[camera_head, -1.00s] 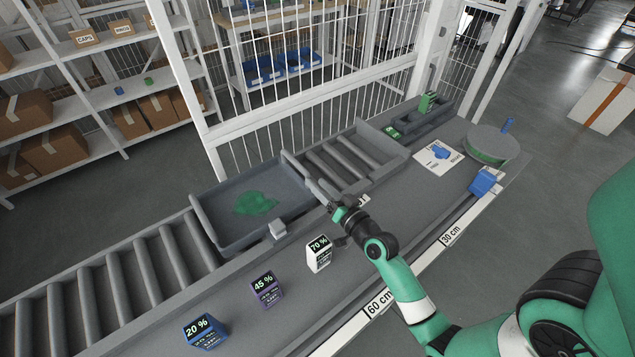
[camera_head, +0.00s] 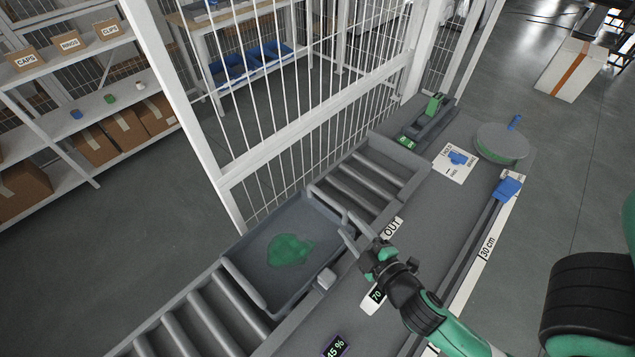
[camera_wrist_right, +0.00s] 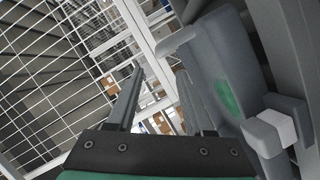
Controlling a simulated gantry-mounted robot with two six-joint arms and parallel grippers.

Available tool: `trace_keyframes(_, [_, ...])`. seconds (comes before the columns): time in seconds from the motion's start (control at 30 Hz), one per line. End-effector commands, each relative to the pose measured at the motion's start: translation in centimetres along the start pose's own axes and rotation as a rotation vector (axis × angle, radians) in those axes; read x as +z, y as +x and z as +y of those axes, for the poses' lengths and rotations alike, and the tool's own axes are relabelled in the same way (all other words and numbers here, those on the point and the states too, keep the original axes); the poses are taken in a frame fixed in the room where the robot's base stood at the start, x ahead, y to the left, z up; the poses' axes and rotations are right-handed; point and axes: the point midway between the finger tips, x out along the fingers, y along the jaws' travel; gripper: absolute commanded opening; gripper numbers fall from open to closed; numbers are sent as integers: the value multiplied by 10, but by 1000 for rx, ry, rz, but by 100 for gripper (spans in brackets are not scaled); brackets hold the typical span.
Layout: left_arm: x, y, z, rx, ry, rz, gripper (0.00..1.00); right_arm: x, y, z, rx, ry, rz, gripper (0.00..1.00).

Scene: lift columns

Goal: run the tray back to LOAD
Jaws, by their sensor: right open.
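The grey tray (camera_head: 300,222) lies on the roller conveyor beside the fence, with a green patch (camera_head: 289,250) on its floor. The patch also shows in the wrist view (camera_wrist_right: 228,98). My right gripper (camera_head: 347,224) is open, its fingers apart, at the tray's right end in the head view. In the wrist view nothing is seen between the fingers (camera_wrist_right: 160,78); whether they touch the tray cannot be told. No LOAD label is readable. My left gripper is out of view.
Bare rollers (camera_head: 212,308) extend at lower left and more (camera_head: 368,180) at upper right. A small light block (camera_head: 325,278) sits at the tray's near side. An OUT label (camera_head: 392,228) and a 70 block (camera_head: 373,300) flank my right arm. A white fence (camera_head: 300,130) stands behind.

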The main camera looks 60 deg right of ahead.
Motion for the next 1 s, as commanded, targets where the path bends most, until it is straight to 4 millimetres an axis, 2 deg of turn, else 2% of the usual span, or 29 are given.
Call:
trace_keyframes(0.13, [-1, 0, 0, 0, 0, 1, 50, 1, -1, 1, 3, -16, -3, 52])
trace_keyframes(0.27, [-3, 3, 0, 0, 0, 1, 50, 0, 10, 2, 4, -13, -5, 52])
trace_keyframes(0.7, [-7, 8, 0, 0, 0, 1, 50, 1, 100, 1, 4, -12, -2, 52])
trace_keyframes(0.83, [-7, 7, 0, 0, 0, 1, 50, 1, 112, 1, 4, -12, -1, 52])
trace_keyframes(1.0, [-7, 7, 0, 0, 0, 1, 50, 1, 116, 1, 2, -12, -2, 52])
